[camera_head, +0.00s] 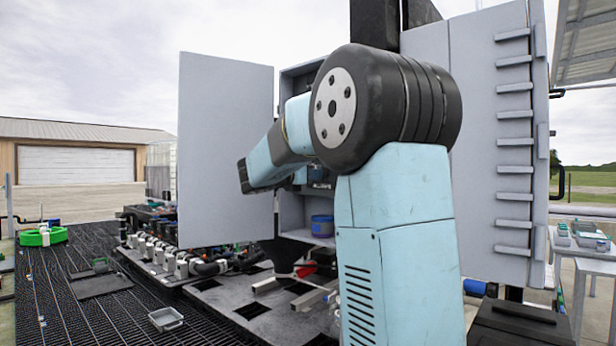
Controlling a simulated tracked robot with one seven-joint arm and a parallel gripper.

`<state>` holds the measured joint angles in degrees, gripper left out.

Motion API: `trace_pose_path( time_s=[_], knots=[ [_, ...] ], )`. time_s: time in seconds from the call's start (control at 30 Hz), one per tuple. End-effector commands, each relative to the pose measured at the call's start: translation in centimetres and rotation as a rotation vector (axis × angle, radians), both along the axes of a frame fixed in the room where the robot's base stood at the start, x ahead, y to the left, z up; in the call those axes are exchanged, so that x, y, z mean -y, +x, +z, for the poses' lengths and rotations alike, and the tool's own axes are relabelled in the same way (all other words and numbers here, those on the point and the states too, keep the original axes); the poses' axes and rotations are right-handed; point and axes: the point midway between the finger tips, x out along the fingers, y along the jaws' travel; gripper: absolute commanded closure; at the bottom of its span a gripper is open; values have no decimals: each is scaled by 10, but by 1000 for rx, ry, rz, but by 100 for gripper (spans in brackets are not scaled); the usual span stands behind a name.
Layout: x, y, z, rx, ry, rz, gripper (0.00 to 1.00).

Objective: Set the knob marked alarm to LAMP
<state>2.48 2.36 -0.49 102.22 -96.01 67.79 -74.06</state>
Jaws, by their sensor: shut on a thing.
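The knob marked alarm cannot be made out. An open grey cabinet (290,215) stands behind my arm, and a small dark label (319,185) with pale lettering shows inside it, too small to read surely. My pale blue arm rises at the right of centre and bends left across the cabinet opening, covering most of its inside. My gripper is not visible; the arm covers the area where it may be.
The cabinet's left door (225,150) and right door (490,150) stand open. A blue tub (322,226) sits on a lower shelf. A grey tray (166,319) lies on the dark grating, which has free room at left.

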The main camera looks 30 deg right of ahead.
Motion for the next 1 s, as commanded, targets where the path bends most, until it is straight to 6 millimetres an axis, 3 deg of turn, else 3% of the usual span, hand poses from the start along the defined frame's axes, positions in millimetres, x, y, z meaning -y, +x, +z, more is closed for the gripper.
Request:
trace_pose_path(
  time_s=[0.4, 0.43, 0.67, 1.0],
  knots=[
    [6, -4, -1, -7, 1, -16, 100],
    [6, -4, -1, -5, 0, -16, 81],
    [4, -2, 0, -4, -1, -9, 59],
    [-3, -2, 0, -2, -2, -2, 58]
  ],
)
